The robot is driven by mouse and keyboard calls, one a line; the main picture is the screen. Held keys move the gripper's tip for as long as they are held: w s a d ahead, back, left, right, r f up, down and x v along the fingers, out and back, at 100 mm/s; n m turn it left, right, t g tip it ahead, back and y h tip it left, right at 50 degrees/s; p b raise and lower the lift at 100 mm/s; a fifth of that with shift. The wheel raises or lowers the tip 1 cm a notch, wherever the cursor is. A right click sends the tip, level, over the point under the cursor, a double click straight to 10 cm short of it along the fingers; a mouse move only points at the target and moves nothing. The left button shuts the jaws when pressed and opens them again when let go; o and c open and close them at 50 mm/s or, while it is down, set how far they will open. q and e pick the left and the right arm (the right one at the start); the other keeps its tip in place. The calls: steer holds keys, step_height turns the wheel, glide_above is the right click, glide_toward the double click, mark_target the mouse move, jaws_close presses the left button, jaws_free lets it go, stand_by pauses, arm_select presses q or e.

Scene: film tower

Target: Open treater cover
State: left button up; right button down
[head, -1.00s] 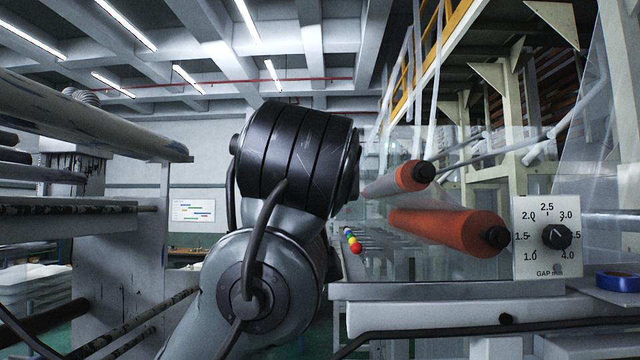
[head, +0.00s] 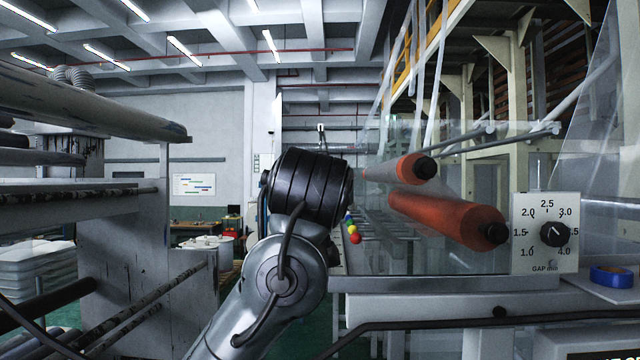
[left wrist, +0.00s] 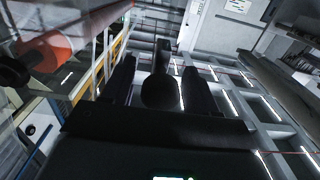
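A clear, see-through panel (head: 455,140) stands by two orange rollers, an upper one (head: 395,168) and a lower one (head: 445,215), on the right in the head view. It may be the treater cover, but I cannot tell for certain. My left arm rises in the middle of the head view, left of the rollers; its gripper does not show there. In the left wrist view my left gripper (left wrist: 157,75) has its two dark fingers apart. A dark rounded shape (left wrist: 160,90) shows between them, and I cannot tell what it is. My right gripper is not in view.
A gap dial panel (head: 545,233) and blue tape (head: 612,277) are at right. Large rollers (head: 90,105) on a frame stand at left. Small coloured balls (head: 353,232) show beside my arm. A dark cable or bar (head: 480,325) crosses the lower right.

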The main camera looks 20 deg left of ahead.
arm_select(q)
jaws_close()
steer(key=shift+s+a, duration=0.1)
steer(key=s+a+f+n+b, duration=0.2)
steer(key=a+f+n+b, duration=0.4)
steer(key=a+n+b, duration=0.1)
steer(key=s+a+f+n+b, duration=0.3)
steer(key=a+f+n+b, duration=0.4)
steer(key=b, duration=0.5)
steer(key=shift+a+f+n+b, duration=0.15)
steer(key=shift+a+n+b, duration=0.15)
steer(key=shift+a+n, duration=0.55)
steer(key=shift+s, duration=0.15)
